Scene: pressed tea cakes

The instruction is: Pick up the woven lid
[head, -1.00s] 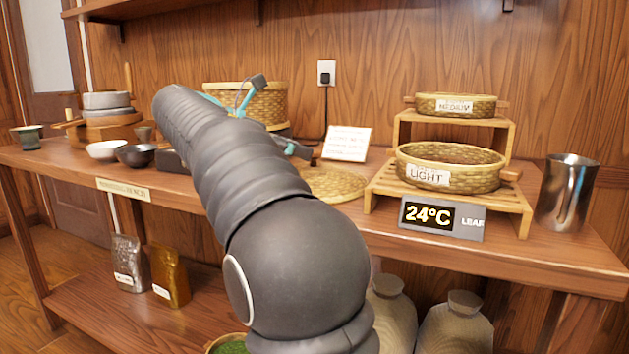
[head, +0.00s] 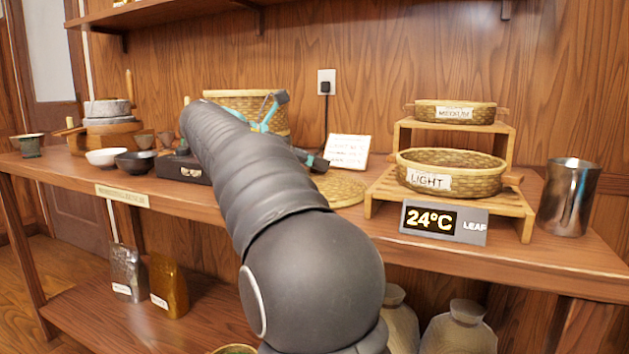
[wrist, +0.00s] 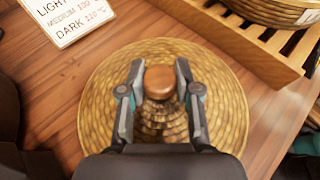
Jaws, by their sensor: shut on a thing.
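The woven lid (wrist: 95,110) is a round, flat, tan coiled-weave disc with a brown wooden knob (wrist: 160,82) at its centre. In the head view the lid (head: 345,188) lies on the bench, partly hidden behind my arm. My gripper (wrist: 158,84) is over the lid, its two fingers shut on the knob from either side. In the head view my arm hides most of the gripper. I see no clear gap between lid and bench.
A wooden step rack (head: 524,208) with woven trays labelled LIGHT (head: 475,180) and MEDIUM (head: 425,113) is close on the right. A woven basket (head: 218,100) and dark box (head: 185,169) stand left.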

